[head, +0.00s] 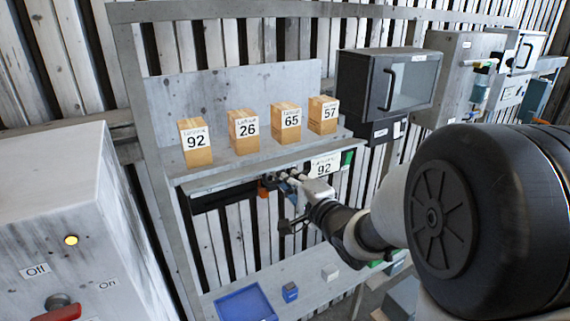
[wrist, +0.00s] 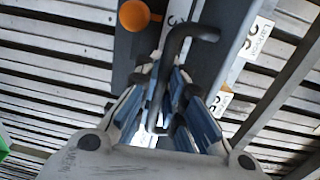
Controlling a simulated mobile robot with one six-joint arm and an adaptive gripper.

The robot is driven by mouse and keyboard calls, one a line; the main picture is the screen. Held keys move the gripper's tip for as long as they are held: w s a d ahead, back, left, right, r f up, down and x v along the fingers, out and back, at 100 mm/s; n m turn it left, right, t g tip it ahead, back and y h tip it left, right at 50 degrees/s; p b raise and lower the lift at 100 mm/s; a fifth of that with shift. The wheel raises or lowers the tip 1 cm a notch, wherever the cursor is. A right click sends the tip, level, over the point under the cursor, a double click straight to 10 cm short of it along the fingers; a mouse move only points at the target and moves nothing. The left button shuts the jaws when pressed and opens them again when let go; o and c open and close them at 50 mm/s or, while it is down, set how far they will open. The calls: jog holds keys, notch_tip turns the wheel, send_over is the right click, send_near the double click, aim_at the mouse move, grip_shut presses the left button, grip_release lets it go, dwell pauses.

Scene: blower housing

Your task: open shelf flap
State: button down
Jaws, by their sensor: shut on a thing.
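My gripper (head: 284,182) reaches in just under the front edge of the shelf (head: 215,172). In the wrist view its blue-padded fingers (wrist: 167,82) are shut around a bent black handle (wrist: 200,34), whose free end sticks out past the fingertips. The handle lies against a dark grey panel (wrist: 226,22) under the shelf. I cannot tell for sure which part is the flap. A grey upright panel (head: 235,85) stands behind the boxes on the shelf.
Several labelled cardboard boxes, including box 92 (head: 196,143) and box 57 (head: 323,115), stand on the shelf. An orange knob (wrist: 134,15) sits close beside my fingers. A black-doored cabinet (head: 388,80) is to the right. Below are a lower shelf and a blue tray (head: 240,303).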

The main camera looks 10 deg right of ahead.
jog(key=shift+s+r+p, duration=0.1)
jog(key=shift+r+p, duration=0.15)
jog(key=shift+p, duration=0.25)
jog(key=shift+f+g, duration=0.2)
jog(key=shift+g, duration=0.1)
jog(key=c, duration=2)
grip_release()
jog(key=shift+c, duration=0.2)
jog(key=shift+s+r, duration=0.1)
jog(key=shift+s+d, duration=0.1)
jog(key=v, duration=0.7)
jog(key=shift+s, duration=0.1)
